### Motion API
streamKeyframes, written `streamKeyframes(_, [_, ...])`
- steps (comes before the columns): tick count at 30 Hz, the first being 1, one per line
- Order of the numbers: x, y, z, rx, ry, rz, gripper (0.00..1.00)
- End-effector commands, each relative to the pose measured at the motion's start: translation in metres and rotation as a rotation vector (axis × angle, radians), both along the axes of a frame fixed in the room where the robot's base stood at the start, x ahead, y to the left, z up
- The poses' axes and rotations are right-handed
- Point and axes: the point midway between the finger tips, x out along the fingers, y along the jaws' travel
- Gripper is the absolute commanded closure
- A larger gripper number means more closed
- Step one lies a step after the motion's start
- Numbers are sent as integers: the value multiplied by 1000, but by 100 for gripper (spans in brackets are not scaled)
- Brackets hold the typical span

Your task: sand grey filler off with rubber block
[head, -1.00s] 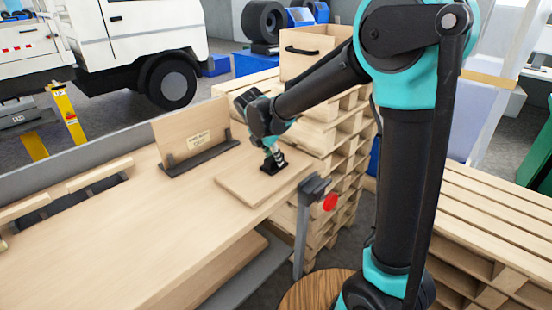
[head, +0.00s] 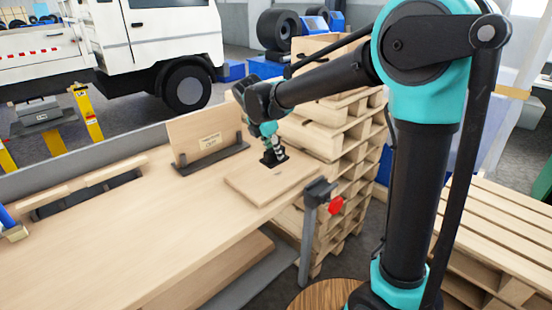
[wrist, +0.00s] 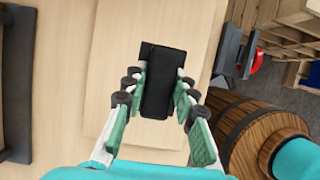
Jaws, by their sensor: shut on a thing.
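My gripper (wrist: 158,88) is shut on a black rubber block (wrist: 164,85), with its fingers on both long sides. The block is over a flat pale wooden board (wrist: 205,40) on the workbench. In the head view, my gripper (head: 271,150) points down and the block (head: 274,160) is at the far part of the board (head: 262,188), seemingly touching it.
A labelled wooden panel (head: 200,130) stands upright in a black holder (head: 212,159) behind the board. A clamp with a red knob (head: 336,205) is at the bench's right edge.

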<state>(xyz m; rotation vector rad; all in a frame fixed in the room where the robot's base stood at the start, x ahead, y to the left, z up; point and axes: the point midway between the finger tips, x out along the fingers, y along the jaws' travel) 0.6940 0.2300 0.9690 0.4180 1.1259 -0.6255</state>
Motion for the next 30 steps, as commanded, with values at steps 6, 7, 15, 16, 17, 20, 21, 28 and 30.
streamKeyframes(6, [3, 4, 19, 0, 0, -5, 96])
streamKeyframes(7, [3, 4, 20, 0, 0, -5, 96])
streamKeyframes(15, [3, 5, 23, 0, 0, -7, 96])
streamKeyframes(16, [3, 5, 23, 0, 0, -7, 96])
streamKeyframes(17, [3, 5, 23, 0, 0, -7, 96])
streamKeyframes(20, [3, 5, 23, 0, 0, -7, 96])
streamKeyframes(21, [3, 5, 23, 0, 0, -7, 96])
streamKeyframes(28, [4, 3, 25, 0, 0, -9, 96])
streamKeyframes(30, [6, 1, 29, 0, 0, -11, 96])
